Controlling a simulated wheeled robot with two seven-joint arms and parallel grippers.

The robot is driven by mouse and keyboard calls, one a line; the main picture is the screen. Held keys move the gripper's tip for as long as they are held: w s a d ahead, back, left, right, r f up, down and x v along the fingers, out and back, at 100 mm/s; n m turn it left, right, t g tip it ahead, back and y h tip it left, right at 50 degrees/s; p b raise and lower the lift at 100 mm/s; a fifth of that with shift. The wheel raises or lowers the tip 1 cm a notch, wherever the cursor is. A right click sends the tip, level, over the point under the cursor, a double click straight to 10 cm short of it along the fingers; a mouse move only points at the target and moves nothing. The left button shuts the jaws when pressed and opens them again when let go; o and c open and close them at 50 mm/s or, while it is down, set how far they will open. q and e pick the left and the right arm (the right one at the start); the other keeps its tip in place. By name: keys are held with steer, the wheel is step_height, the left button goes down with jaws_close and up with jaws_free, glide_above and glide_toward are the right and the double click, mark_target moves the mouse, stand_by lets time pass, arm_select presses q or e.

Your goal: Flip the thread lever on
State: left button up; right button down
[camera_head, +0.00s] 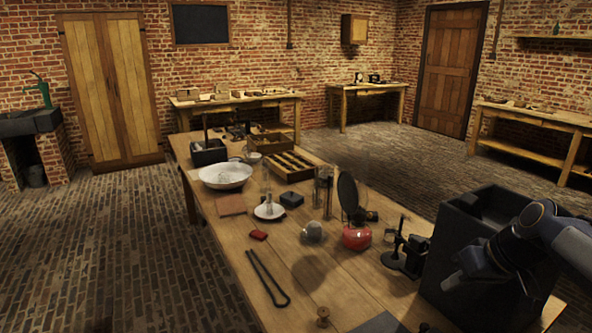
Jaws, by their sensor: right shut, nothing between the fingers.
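A small black stand (406,256) with an upright post stands near the table's right edge. No part of it can be told for certain as the thread lever at this size. My right gripper (458,279) comes in from the right, in front of a large dark box (439,238). It is shut and empty, to the right of the black stand and apart from it. The gripper and arm hide part of the box. My left gripper is not in view.
On the wooden table (232,237) are a red-based piece (357,238) with a dark disc (348,195), a glass globe (313,232), a white bowl (225,176) and a bent black rod (268,281). The front left tabletop is mostly clear.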

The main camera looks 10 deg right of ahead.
steer(key=s+a+f+m+p, duration=0.1)
steer(key=s+a+f+p, duration=0.1)
steer(key=s+a, duration=0.7)
steer(key=s+a+f+m+p, duration=0.1)
steer(key=s+a+f+p, duration=0.1)
steer(key=s+a, duration=0.7)
steer(key=w+d+r+n+g+h+p, duration=0.25)
steer(key=w+d, duration=0.25)
steer(key=w, duration=0.6)
steer(key=w+d+r+n+g+h+p, duration=0.25)
steer(key=w+d+r+n, duration=0.2)
steer(key=w, duration=0.55)
steer(key=d+f+p, duration=0.1)
steer(key=d+f, duration=0.3)
steer(key=f, duration=0.9)
steer(key=shift+s+d+f+m+p, duration=0.15)
steer(key=shift+s+f+m+p, duration=0.05)
steer(key=shift+s+m+p, duration=0.15)
